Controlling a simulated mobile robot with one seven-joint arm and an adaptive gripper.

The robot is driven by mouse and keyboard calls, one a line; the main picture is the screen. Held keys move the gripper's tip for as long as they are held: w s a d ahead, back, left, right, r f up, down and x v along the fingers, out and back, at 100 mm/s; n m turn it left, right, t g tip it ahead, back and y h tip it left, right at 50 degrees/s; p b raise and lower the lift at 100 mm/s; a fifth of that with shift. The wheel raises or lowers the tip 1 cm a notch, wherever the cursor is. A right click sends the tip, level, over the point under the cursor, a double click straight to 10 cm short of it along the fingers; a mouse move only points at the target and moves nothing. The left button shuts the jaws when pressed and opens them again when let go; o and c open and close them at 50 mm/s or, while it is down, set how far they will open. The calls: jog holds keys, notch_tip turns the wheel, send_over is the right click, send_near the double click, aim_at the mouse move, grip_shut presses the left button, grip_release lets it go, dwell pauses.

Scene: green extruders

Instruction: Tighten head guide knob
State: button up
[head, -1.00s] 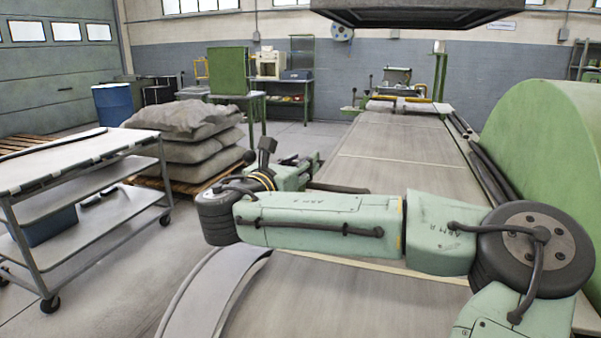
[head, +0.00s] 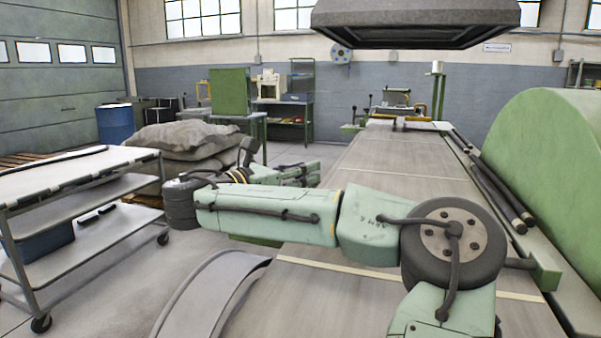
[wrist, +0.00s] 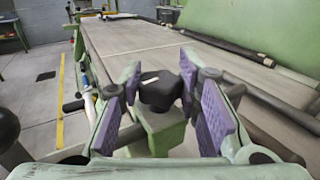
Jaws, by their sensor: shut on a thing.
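A black lobed knob (wrist: 160,91) with a small white mark on its top shows in the middle of the wrist view. It sits above a green block (wrist: 160,130). My gripper (wrist: 161,84) has purple pads, one on each side of the knob, and is shut on it. The inner contact faces are partly hidden by the knob and the finger edges. In the head view my arm folds back beside the long belt bed, and the gripper and knob cannot be made out clearly there.
The long belt bed (head: 390,190) runs to the back, with a large green drum cover (head: 555,165) at right. Dark bars (head: 490,180) lie between them. A grey cart (head: 75,200) stands at left, before stacked sacks (head: 185,140). A dark hood (head: 415,25) hangs overhead.

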jog(key=o, duration=1.2)
jog(key=shift+c, duration=0.2)
notch_tip(320, 180, up, 10)
